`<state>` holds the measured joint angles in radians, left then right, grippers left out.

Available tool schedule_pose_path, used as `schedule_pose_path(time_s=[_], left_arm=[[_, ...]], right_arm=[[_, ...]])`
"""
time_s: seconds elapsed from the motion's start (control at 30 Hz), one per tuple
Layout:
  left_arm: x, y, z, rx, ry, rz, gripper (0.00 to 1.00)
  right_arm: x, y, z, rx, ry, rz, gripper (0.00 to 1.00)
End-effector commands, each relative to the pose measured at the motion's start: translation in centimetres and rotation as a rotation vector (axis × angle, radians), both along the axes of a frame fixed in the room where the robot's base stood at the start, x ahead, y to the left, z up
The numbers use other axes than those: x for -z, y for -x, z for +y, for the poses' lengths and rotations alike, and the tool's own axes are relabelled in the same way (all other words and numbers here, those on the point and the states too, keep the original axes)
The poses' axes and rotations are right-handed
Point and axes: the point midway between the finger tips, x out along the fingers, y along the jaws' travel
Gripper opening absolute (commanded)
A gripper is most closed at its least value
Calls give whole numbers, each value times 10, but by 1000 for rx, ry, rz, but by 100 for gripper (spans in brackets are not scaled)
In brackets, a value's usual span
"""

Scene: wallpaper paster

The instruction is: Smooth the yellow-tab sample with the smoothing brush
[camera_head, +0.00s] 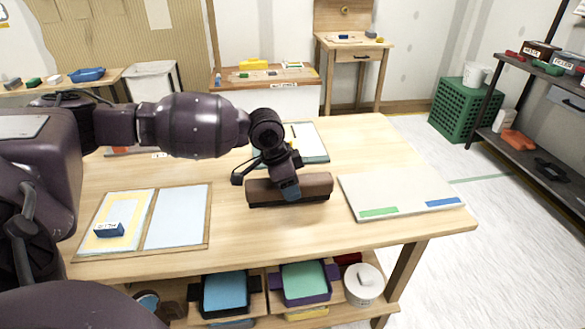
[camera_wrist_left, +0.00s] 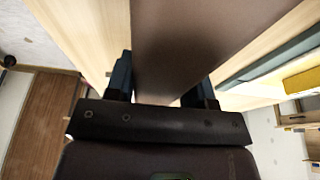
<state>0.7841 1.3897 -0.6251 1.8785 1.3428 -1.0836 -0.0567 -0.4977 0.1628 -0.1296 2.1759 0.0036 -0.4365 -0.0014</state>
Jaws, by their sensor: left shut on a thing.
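My left gripper (camera_head: 288,187) reaches in from the left and is shut on the brown smoothing brush (camera_head: 316,187). The brush is a long block with a dark lower edge, over the middle of the table; whether it touches the tabletop I cannot tell. In the left wrist view, the two fingers of the left gripper (camera_wrist_left: 162,88) flank the brown brush (camera_wrist_left: 190,35). A yellow patch (camera_wrist_left: 302,82) beside a dark teal edge shows at the right there; it may be the yellow tab. Behind the gripper lies a pale board (camera_head: 312,146), partly hidden. My right gripper is out of view.
A beige board (camera_head: 400,190) with green and blue tabs lies at the table's right. At the left is a two-panel board (camera_head: 178,217) with a dark blue block (camera_head: 109,230) on its yellow-bordered panel. Coloured trays (camera_head: 303,281) and a white tub (camera_head: 363,284) sit on the shelf below.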

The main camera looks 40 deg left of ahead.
Motion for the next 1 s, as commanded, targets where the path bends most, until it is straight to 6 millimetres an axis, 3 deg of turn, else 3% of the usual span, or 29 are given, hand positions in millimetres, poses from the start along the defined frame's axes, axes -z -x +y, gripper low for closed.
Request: schedule_pose_path(time_s=[0.17, 0.5, 0.53, 0.67, 1.0], left_arm=[[16, 0, 0, 1, -1, -1, 24], [19, 1, 0, 1, -2, 0, 24], [20, 1, 0, 0, -1, 2, 53], [20, 1, 0, 0, -1, 2, 73], [21, 1, 0, 1, -2, 1, 74]], right_arm=[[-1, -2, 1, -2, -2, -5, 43], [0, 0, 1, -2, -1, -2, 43], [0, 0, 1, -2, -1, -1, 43], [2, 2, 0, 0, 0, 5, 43], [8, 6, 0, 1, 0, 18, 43]])
